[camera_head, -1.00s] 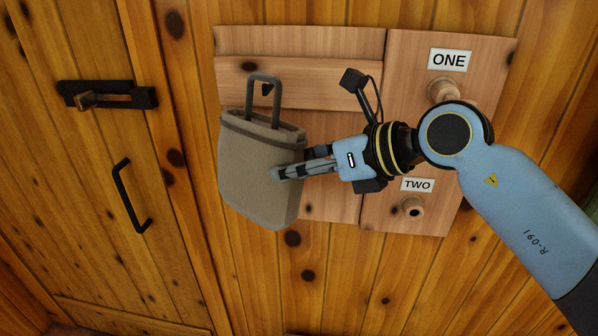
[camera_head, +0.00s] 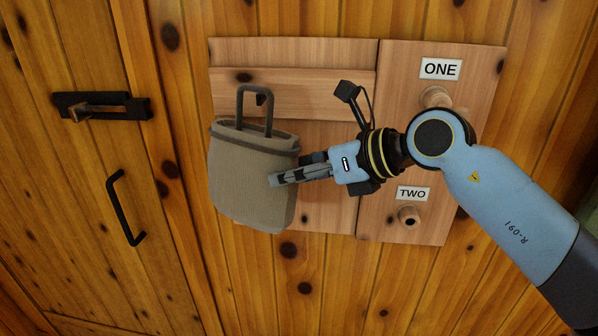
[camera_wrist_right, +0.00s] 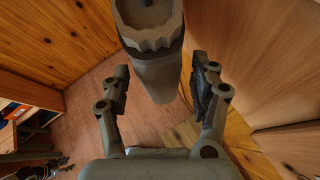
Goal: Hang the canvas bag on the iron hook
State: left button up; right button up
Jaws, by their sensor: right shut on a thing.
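The canvas bag (camera_head: 250,185) is greyish-tan with a stiff dark loop handle (camera_head: 241,103) standing up from its top. It hangs nearly upright in front of the wooden board. My right gripper (camera_head: 273,180) is shut on the bag's right side. In the right wrist view, the bag (camera_wrist_right: 155,75) sits between the two fingers of my right gripper (camera_wrist_right: 162,85). The small black iron hook (camera_head: 261,99) shows inside the handle's loop, near its upper right. I cannot tell whether the loop is around the hook or only in front of it.
The board (camera_head: 310,58) has a right panel with a peg (camera_head: 435,97) under label ONE and another peg (camera_head: 409,215) under label TWO. A door with a black latch (camera_head: 104,106) and handle (camera_head: 124,208) is at left. Space below the bag is clear.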

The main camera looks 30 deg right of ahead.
jog(key=shift+w, duration=0.1)
jog(key=o, duration=1.7)
jog(key=shift+w+d+f, duration=0.1)
jog(key=shift+w, duration=0.1)
jog(key=shift+s, duration=0.15)
jog(key=shift+v, duration=4.05)
jog(key=shift+f, duration=0.1)
